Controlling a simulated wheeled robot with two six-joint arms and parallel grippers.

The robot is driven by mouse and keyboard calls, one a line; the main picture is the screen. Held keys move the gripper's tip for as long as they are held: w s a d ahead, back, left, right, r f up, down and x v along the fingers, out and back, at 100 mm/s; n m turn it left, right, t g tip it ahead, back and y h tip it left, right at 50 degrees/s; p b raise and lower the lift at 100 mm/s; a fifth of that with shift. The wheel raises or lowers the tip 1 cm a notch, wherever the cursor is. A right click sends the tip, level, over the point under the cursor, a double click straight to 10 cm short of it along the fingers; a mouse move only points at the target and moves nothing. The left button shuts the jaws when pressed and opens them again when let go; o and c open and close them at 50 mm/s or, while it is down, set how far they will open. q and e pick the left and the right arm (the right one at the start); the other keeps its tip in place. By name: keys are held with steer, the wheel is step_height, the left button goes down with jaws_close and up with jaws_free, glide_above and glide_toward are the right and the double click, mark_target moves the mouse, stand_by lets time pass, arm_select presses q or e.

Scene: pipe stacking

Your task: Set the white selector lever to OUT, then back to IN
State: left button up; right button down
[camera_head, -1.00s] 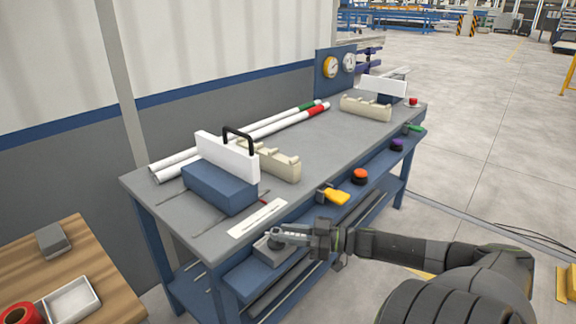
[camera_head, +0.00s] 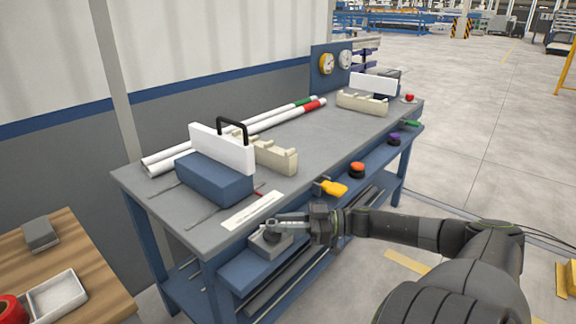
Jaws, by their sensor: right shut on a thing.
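The selector unit is a grey box (camera_head: 262,249) on the front edge of the workbench, with a dark round base on top. My right gripper (camera_head: 275,227) reaches in from the right and is shut on the selector lever at this box. The fingers cover the lever, so its white part and its IN or OUT position cannot be made out. A white label strip (camera_head: 253,211) lies on the bench top just behind the box; its print is too small to read. My left gripper is not in view.
A yellow handle (camera_head: 333,187), an orange button (camera_head: 357,168) and a purple knob (camera_head: 394,138) line the front ledge to the right. A blue block (camera_head: 213,181) with a white plate and black handle stands behind. Pipes (camera_head: 235,135) lie along the back.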

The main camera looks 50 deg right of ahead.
steer(key=c, duration=1.6)
jaws_free()
steer(key=shift+o, duration=0.8)
steer(key=shift+w+a, duration=0.15)
steer(key=shift+w, duration=0.1)
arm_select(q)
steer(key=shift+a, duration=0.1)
arm_select(e)
steer(key=shift+s, duration=0.1)
steer(key=shift+s+d, duration=0.45)
steer(key=shift+s, duration=0.05)
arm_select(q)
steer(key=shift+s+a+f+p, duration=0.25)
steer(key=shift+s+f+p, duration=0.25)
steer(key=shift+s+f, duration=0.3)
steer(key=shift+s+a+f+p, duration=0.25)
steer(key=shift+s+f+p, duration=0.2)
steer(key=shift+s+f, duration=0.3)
arm_select(e)
steer(key=v, duration=1.6)
